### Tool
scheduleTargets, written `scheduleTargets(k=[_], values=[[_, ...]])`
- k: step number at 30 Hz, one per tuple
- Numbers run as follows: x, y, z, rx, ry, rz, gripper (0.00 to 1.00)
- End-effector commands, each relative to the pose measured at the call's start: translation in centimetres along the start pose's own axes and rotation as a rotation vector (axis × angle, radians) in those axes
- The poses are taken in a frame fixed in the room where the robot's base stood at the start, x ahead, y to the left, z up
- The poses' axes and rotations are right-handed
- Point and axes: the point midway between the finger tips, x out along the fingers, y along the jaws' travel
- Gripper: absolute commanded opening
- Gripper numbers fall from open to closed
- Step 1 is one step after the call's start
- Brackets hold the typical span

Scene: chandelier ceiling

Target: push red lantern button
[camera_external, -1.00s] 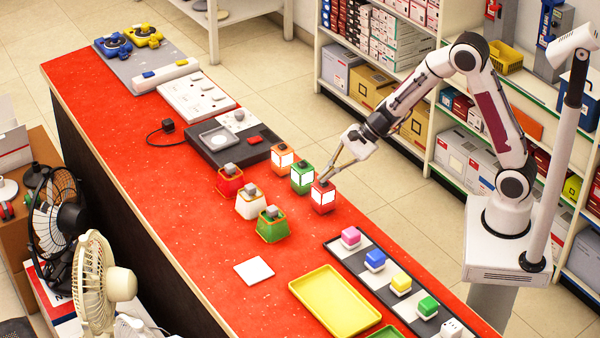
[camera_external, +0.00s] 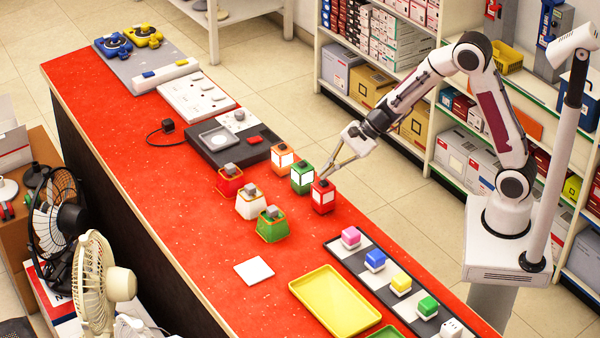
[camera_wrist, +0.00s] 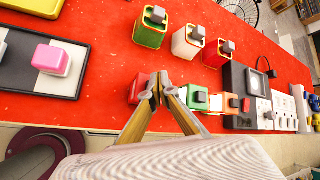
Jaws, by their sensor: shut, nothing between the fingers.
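The red lantern (camera_external: 322,197) stands on the red counter, nearest the front of a row with the green lantern (camera_external: 302,177) and the orange lantern (camera_external: 282,159). It has pale side panels and a dark button on top. My gripper (camera_external: 328,175) is shut and empty, its fingertips pointing down at the top of the red lantern, at or very close to the button. In the wrist view, my fingertips (camera_wrist: 155,84) partly cover the red lantern (camera_wrist: 138,88), and its button is hidden; I cannot tell whether they touch.
A second row holds a red (camera_external: 229,183), a white (camera_external: 250,204) and a green-orange lamp (camera_external: 272,226) with grey tops. A dark tray of colored buttons (camera_external: 375,262) and a yellow tray (camera_external: 333,304) lie toward the front.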

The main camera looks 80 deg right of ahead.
Motion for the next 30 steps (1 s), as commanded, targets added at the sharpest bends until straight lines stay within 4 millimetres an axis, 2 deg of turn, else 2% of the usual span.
scheduleTargets(k=[13, 30], values=[[-0.3, -0.3, 0.2, -0.001, 0.000, 0.000, 0.00], [-2.8, -2.1, 2.0, -0.001, 0.000, -0.001, 0.00]])
